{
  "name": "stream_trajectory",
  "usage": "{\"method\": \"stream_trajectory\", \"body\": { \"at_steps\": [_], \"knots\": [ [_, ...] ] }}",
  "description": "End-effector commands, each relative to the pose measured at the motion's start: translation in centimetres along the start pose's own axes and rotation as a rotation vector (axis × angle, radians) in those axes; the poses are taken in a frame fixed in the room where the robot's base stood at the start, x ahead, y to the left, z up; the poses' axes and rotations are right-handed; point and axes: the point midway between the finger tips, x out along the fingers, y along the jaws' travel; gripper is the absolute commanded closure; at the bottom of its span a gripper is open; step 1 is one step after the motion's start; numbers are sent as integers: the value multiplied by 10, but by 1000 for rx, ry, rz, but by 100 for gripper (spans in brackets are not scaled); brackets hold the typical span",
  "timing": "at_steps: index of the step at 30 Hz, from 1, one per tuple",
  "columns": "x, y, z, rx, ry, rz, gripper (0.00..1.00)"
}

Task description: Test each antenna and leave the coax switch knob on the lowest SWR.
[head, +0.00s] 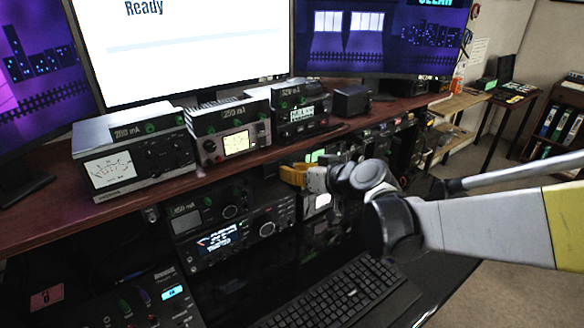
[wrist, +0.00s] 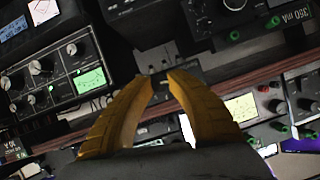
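My gripper (head: 293,175) is in the head view, just below the front edge of the wooden shelf. In the wrist view its two yellow fingers (wrist: 162,80) curve inward, tips a narrow gap apart. A small grey box (wrist: 155,58) with small fittings on it lies right behind the tips; I cannot tell if it is the coax switch. No knob shows clearly between the tips, and I cannot tell whether they grip anything. A silver box with a needle meter (head: 110,168) stands at the shelf's left; its scale is too small to read.
The shelf (head: 60,208) also bears a box with a lit yellow meter (head: 236,143) and more devices. A white monitor (head: 190,45) reads "Ready". Below are a radio with a lit display (head: 217,240) and a keyboard (head: 345,295). Equipment crowds the space around my gripper.

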Motion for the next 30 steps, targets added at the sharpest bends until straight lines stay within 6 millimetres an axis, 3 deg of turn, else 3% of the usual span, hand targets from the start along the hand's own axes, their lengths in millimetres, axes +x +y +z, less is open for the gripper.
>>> {"method": "stream_trajectory", "body": {
  "at_steps": [14,30],
  "knots": [
    [0,1,0,69,0,-28,100],
    [0,3,1,442,1,-182,100]
  ]
}}
